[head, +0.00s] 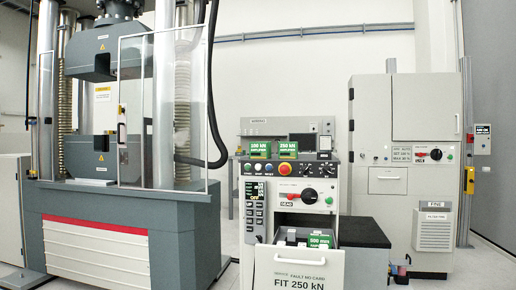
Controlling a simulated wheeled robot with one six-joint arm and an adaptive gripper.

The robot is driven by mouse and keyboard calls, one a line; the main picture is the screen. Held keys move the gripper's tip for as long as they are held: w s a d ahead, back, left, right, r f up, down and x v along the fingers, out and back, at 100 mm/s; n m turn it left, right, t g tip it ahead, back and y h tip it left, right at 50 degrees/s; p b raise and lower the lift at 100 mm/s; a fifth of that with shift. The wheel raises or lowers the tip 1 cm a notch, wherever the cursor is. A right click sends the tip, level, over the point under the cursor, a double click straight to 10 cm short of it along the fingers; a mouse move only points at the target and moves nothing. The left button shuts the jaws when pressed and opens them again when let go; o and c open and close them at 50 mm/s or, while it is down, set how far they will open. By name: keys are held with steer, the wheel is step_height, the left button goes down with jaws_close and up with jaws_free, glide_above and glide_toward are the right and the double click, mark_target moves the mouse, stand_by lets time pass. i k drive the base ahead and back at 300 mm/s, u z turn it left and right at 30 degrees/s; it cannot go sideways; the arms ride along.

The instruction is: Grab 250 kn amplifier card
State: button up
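The 250 kN amplifier card (288,149) has a green label with white lettering. It is at the top of the grey control console, on the right of a similar green-labelled amplifier card (260,149) whose number is hard to read. The two are side by side with a small gap. Below them, an open drawer (298,270) in the console front reads "FAULT NO CARD" and "FIT 250 kN". Inside it are pale items and a green label (319,241) that seems to read "500 mm". My gripper is not in view.
A large testing machine (120,225) with a clear guard stands at the left. A black-topped surface (362,232) is right of the drawer. A tall grey cabinet (402,160) stands behind at the right. The console front carries knobs and buttons.

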mark_target(286, 150)
steer(key=k, duration=1)
steer(key=z, duration=0.35)
steer(key=i, duration=2.6)
steer(key=u, duration=2.65)
steer(key=i, duration=1.8)
